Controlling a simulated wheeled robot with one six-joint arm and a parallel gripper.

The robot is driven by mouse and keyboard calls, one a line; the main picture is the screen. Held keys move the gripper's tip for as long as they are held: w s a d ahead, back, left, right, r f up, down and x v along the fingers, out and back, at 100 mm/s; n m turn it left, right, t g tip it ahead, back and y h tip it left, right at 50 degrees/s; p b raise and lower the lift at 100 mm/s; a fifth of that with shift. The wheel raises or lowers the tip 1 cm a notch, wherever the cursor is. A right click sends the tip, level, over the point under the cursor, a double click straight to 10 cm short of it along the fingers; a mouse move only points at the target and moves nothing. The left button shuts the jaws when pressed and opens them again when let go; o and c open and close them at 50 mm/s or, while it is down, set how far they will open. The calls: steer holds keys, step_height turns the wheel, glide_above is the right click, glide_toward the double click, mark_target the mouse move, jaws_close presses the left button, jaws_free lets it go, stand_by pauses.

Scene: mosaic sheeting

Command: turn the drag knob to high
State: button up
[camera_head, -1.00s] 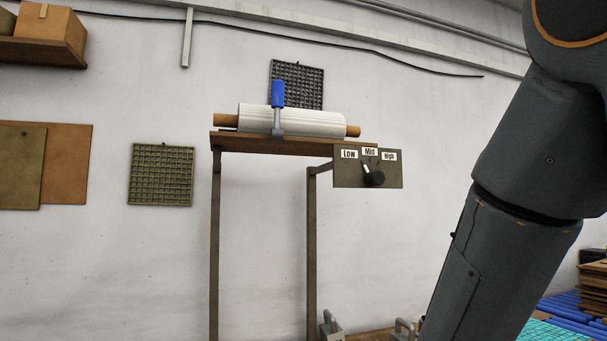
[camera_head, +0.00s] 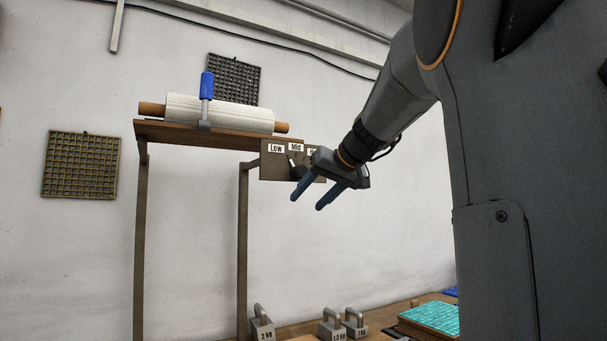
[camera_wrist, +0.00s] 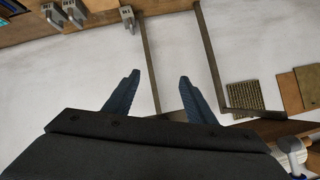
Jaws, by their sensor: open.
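The drag knob (camera_head: 300,173) is a dark round knob with a pale pointer, on a grey-brown panel (camera_head: 271,172) at the shelf's right end. The pointer leans up and left, between the Low (camera_head: 276,148) and Mid (camera_head: 295,147) labels. The third label, high, is mostly hidden behind my gripper in the head view. My gripper (camera_head: 307,203) is open and empty, its blue fingers pointing down-left, just below and right of the knob in the picture. I cannot tell the depth gap. The wrist view shows the open fingers (camera_wrist: 157,85); no knob is clear there.
A white roll (camera_head: 220,113) with a blue-handled lever (camera_head: 207,86) sits on the wooden shelf (camera_head: 170,130). Grey weights (camera_head: 332,325) and a teal mosaic sheet (camera_head: 430,318) lie on the bench below. Dark grids hang on the wall. The space below the panel is open.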

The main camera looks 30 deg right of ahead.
steer(key=t, duration=0.2)
glide_toward(304, 169)
steer(key=w+f, duration=0.1)
steer(key=w, duration=0.1)
steer(key=shift+n, duration=0.4)
steer(key=p+x, duration=0.2)
steer(key=x, duration=0.5)
steer(key=shift+w+a, duration=0.1)
steer(key=shift+a, duration=0.1)
